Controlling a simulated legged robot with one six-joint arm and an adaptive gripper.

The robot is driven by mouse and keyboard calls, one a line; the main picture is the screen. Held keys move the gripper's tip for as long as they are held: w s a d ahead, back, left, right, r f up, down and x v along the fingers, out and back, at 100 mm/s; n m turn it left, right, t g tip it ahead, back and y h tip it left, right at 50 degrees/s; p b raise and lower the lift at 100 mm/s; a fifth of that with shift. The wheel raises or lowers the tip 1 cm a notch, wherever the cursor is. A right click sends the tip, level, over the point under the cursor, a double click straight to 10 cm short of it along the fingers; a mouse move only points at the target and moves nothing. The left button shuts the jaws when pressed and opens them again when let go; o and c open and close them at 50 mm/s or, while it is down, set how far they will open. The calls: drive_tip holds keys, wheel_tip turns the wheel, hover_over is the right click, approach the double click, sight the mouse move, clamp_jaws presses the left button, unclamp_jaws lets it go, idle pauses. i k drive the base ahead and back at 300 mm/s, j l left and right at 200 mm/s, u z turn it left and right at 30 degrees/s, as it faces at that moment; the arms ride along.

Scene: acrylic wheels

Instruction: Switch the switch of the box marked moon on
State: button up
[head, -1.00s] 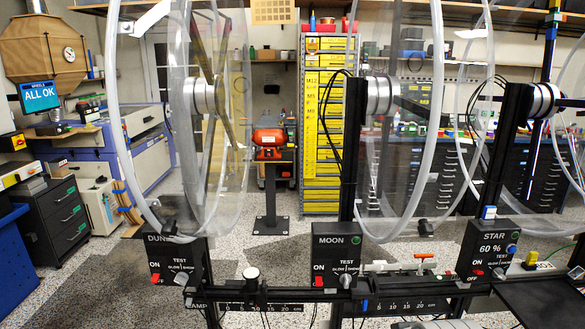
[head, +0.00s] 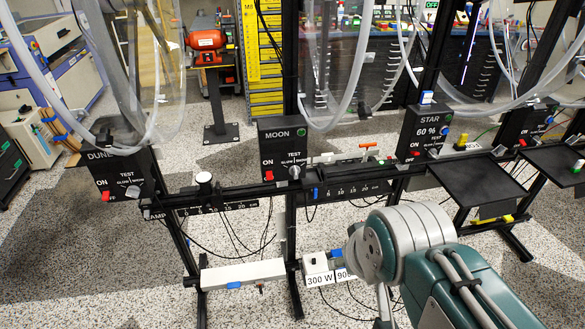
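The black box marked MOON (head: 283,148) stands on the rail in the middle of the head view. Its red switch (head: 268,176) is at the lower left of its front, under the word ON. The switch is too small to tell which way it is set. A silver knob (head: 294,172) sits at its lower right under TEST, and a round green part (head: 301,131) at its upper right. My arm enters at the lower right, in front of and below the box and apart from it. My gripper does not show.
The DUNE box (head: 122,174) is left of MOON and the STAR box (head: 424,133) right, each with a red switch. Clear wheels rise behind. A black shelf (head: 478,184) is at right. A white bar (head: 242,274) and the 300 W box (head: 319,268) sit low in front.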

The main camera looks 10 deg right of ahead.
sight(269, 174)
drive_tip(key=i+j, duration=0.1)
drive_tip(key=j, duration=0.35)
drive_tip(key=i+j, duration=0.1)
drive_tip(key=j, duration=0.85)
drive_tip(key=i+z, duration=0.05)
drive_tip(key=i, duration=0.05)
